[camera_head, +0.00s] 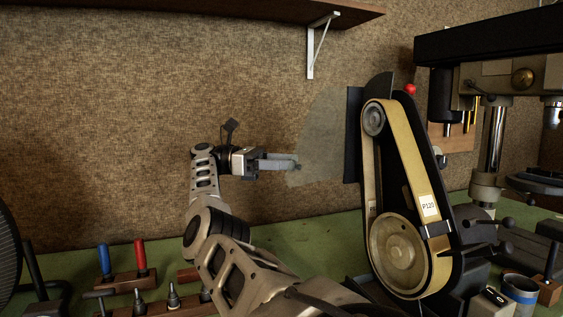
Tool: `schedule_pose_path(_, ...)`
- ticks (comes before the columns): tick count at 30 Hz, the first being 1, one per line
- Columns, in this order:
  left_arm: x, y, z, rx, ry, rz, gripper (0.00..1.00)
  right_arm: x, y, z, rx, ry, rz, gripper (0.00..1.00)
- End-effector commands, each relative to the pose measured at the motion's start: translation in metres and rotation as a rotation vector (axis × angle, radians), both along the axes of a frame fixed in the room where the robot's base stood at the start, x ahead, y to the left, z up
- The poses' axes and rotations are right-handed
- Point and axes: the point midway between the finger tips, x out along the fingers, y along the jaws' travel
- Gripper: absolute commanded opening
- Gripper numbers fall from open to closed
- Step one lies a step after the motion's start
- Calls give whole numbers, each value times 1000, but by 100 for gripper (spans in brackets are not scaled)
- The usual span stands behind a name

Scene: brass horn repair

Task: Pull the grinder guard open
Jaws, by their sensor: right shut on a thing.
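The belt grinder (411,210) stands upright on the green bench at the right, with a tan belt marked P120 and two wheels. Its guard (325,140) is a see-through, fan-shaped pane that sticks out to the left of the grinder's upper part, beside a dark upright plate (353,135). My right gripper (294,164) reaches the guard's lower left edge from the left, and its jaws are shut there on the guard. The fingertips are small, and the exact grip is hard to make out. My left gripper is not in view.
A drill press (495,130) stands at the far right. A wooden rack (130,282) with red and blue handled tools is at the lower left, with a dark round object (8,255) beside it. A shelf (200,14) hangs above. The space left of my gripper is clear.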

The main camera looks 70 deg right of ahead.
Motion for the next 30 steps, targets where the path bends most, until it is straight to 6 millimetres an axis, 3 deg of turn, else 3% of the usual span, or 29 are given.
schedule_pose_path(8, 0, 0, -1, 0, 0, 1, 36, -3, -3, 6, 3, -2, 5, 45)
schedule_pose_path(14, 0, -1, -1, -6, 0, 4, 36, 0, 2, 36, -4, -2, -1, 45)
schedule_pose_path(19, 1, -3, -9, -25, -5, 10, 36, -2, 20, 48, -8, 0, 2, 45)
schedule_pose_path(26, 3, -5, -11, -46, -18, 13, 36, -14, 53, 90, -8, -2, 1, 45)
schedule_pose_path(30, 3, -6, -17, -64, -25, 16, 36, -24, 79, 100, -9, -1, 0, 45)
